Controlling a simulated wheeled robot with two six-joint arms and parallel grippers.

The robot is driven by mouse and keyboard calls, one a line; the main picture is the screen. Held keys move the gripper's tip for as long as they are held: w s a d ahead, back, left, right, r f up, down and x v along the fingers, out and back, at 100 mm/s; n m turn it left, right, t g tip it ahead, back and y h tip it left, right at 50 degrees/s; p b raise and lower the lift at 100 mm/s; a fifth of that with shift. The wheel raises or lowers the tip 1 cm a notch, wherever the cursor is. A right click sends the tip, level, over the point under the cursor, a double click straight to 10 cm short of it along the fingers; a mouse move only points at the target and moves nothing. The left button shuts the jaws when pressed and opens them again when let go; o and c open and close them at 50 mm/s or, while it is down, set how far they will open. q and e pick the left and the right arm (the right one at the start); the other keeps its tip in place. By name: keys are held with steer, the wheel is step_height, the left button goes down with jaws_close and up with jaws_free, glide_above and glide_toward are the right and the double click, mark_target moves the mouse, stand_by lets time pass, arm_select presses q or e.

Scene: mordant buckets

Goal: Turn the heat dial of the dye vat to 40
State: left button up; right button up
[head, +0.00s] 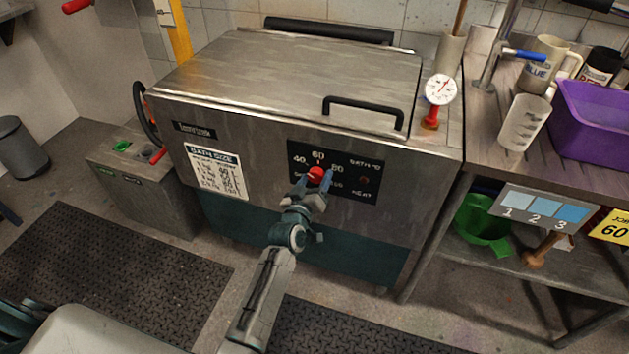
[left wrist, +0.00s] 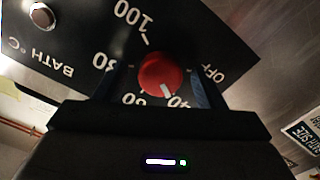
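The dye vat (head: 270,135) is a steel box with a black dial panel (head: 352,185) on its front. The red heat dial (head: 317,174) sits on that panel among the numbers. In the left wrist view the red dial (left wrist: 158,74) has a white pointer mark facing the 40, at lower right. My left gripper (head: 316,181) is at the dial, one finger on each side of it. In the left wrist view, gaps show between the fingers of my left gripper (left wrist: 158,85) and the dial, so it looks open. My right gripper is out of view.
The vat lid is closed, with a black handle (head: 364,110). A dial thermometer (head: 440,90) stands at the vat's right edge. A bench with jugs and a purple tub (head: 592,120) is at right. A pedal unit (head: 140,180) stands left; dark mats (head: 95,275) cover the floor.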

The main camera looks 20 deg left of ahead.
arm_select(q)
steer(key=shift+s+f, duration=0.1)
steer(key=shift+s, duration=0.2)
steer(key=s+b, duration=0.2)
steer(key=s, duration=0.8)
steer(key=shift+s+a, duration=0.15)
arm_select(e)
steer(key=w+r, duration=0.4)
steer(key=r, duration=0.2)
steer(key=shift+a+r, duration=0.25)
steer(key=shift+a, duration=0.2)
